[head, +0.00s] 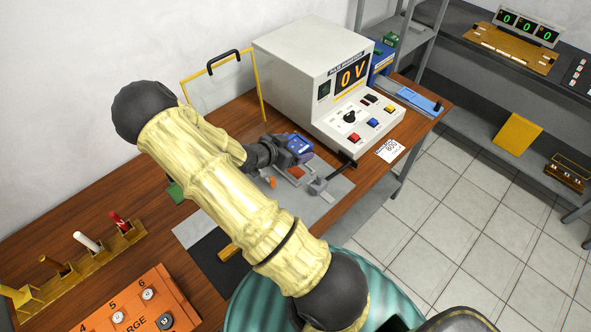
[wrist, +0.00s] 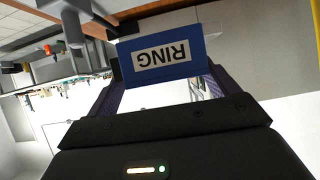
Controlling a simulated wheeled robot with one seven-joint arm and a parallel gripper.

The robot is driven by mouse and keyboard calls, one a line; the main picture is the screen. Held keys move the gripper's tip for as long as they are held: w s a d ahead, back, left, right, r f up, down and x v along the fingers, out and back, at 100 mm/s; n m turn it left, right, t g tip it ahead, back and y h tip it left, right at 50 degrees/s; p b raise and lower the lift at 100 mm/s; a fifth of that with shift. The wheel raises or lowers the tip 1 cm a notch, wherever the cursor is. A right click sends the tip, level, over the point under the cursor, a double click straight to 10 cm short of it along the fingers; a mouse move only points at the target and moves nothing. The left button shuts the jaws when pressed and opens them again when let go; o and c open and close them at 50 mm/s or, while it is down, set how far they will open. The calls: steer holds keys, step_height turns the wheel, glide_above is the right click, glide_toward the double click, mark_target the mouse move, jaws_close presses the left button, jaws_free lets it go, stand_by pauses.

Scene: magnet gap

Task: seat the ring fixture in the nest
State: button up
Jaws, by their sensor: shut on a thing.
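The ring fixture is a blue block with a white label reading RING, upside down in the wrist view (wrist: 162,58). It also shows as a small blue-purple block in the head view (head: 301,144). My gripper (head: 293,150) is shut on it, with a finger on each side in the wrist view. The gripper is over the back part of the grey mat, in front of the pulse magnetizer. Grey fittings with a reddish part (head: 297,172) lie just below the gripper. I cannot tell which of them is the nest, or whether the fixture touches anything.
The magnetizer (head: 298,58) reads 0 V. A grey block with a cable (head: 319,187) sits on the mat (head: 335,195). A clear guard with yellow posts (head: 262,88) stands behind. My arm hides much of the bench's middle. An orange panel (head: 142,305) is front left.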

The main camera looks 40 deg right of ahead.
steer(key=shift+f+p, duration=0.35)
steer(key=shift+f, duration=2.35)
steer(key=shift+f+p, duration=0.45)
steer(key=shift+f, duration=1.6)
steer(key=shift+f, duration=0.15)
steer(key=o, duration=1.2)
